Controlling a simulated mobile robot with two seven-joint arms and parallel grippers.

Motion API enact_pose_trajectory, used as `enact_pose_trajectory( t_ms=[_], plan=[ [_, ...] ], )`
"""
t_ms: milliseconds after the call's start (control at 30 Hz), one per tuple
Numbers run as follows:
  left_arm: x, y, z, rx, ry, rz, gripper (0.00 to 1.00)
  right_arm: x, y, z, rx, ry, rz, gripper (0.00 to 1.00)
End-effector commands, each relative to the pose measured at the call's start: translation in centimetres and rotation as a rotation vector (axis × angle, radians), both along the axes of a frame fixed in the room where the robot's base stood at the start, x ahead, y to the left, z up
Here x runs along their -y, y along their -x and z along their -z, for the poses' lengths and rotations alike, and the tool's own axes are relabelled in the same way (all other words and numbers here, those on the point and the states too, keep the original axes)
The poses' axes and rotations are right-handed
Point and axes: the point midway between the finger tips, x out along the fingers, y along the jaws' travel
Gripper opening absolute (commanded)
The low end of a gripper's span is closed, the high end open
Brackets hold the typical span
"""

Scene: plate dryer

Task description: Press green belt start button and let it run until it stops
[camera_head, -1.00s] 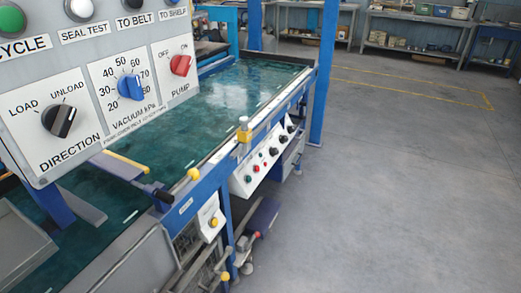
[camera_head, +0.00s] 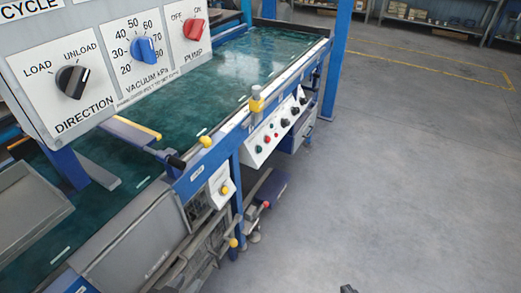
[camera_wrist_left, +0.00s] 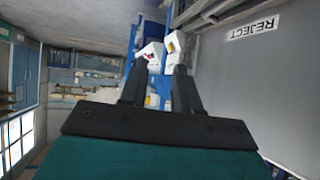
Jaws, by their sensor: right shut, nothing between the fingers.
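The belt's control box (camera_head: 276,132) is white and hangs on the blue side frame of the machine in the head view. A green button (camera_head: 258,149) sits at its near end beside a red button (camera_head: 267,139), with several dark knobs further along. The dark green belt (camera_head: 215,85) lies above and left of it. In the left wrist view my left gripper (camera_wrist_left: 160,68) has its two dark fingers apart with nothing between them. A small dark tip at the bottom edge of the head view looks like my right gripper (camera_head: 348,289); most of it is cut off.
A large panel (camera_head: 110,60) with direction, vacuum and pump knobs fills the upper left. A smaller box with a yellow button (camera_head: 220,188) hangs below the near frame. Pipes and pedals stick out under it. The grey floor (camera_head: 400,180) to the right is clear.

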Motion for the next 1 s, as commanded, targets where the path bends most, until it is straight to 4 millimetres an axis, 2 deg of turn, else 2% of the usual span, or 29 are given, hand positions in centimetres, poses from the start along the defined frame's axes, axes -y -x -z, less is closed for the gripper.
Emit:
enact_pose_trajectory(
  t_ms=[33, 300, 1000],
  plan=[
    [0.01, 0.0, -0.01, 0.0, 0.0, 0.0, 0.26, 0.0, 0.0, 0.0, 0.0, 0.0, 0.0, 0.0],
    [0.04, 0.01, 0.0, 0.0, 0.001, 0.001, 0.0, 0.01, 0.0, 0.0, 0.0, 0.0, 0.0, 0.0],
    [0.05, 0.29, 0.14, -0.006, 0.001, 0.001, 0.0, 0.0, 0.02, 0.01, 0.0, 0.0, 0.0, 0.0]
  ],
)
